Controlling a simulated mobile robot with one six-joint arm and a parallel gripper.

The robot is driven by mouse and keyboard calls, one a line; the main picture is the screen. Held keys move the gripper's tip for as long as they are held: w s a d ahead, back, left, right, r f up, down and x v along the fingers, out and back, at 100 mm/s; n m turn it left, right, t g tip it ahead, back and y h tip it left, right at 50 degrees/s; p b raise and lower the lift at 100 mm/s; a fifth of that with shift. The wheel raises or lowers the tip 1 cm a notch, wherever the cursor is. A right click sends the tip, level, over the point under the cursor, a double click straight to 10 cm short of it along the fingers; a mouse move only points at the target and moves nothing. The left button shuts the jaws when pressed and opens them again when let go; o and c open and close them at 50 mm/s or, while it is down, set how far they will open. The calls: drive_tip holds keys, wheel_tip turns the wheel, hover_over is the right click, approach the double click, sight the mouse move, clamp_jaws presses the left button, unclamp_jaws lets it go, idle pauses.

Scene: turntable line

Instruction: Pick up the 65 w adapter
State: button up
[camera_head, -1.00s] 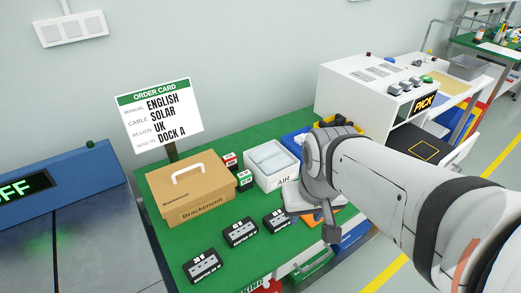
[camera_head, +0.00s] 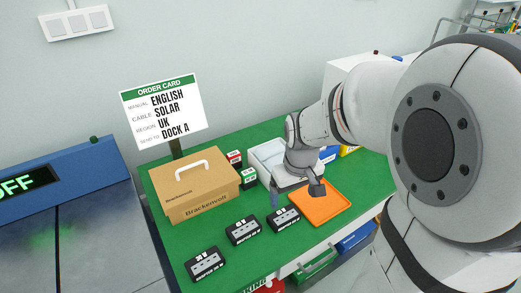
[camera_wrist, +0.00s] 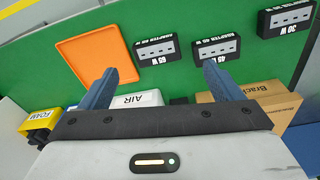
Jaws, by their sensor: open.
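The 65 W adapter (camera_head: 283,219) is a small black block with a grey slotted top panel. It lies on the green table beside the orange tray, at the right end of a row of three adapters. In the wrist view the 65 W adapter (camera_wrist: 156,51) reads upside down and sits just beyond the fingertips, between their lines. My gripper (camera_head: 296,193) is open and empty, above and behind the adapter, near the white AIR bin. Its two blue fingers also show in the wrist view (camera_wrist: 157,72), spread wide and touching nothing.
The 45 W adapter (camera_wrist: 217,49) and 30 W adapter (camera_wrist: 287,18) lie in the same row. An orange tray (camera_head: 325,206) is close on the right. The cardboard Brackenvolt box (camera_head: 194,190) and the AIR bin (camera_head: 266,155) stand behind. An order card (camera_head: 163,110) stands at the back left.

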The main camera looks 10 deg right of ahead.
sight(284, 216)
drive_tip(key=shift+o, duration=0.9)
drive_tip(key=w+f, duration=0.2)
drive_tip(key=f, duration=0.1)
drive_tip(key=w+f+n, duration=0.1)
drive_tip(key=f, duration=0.1)
drive_tip(key=w+f+n+g, duration=0.1)
drive_tip(key=w+f, duration=0.1)
drive_tip(key=f, duration=0.1)
drive_tip(key=shift+w+a+f, duration=0.15)
drive_tip(key=shift+w+f, duration=0.15)
drive_tip(key=shift+w, duration=0.05)
drive_tip(key=shift+w+f+b, duration=0.1)
drive_tip(key=shift+f+b, duration=0.2)
drive_tip(key=shift+f, duration=0.1)
wheel_tip(284, 216, down, 8)
drive_tip(key=shift+r, duration=0.25)
drive_tip(key=shift+c, duration=0.4)
drive_tip(key=c, duration=0.7)
drive_tip(key=shift+r, duration=0.1)
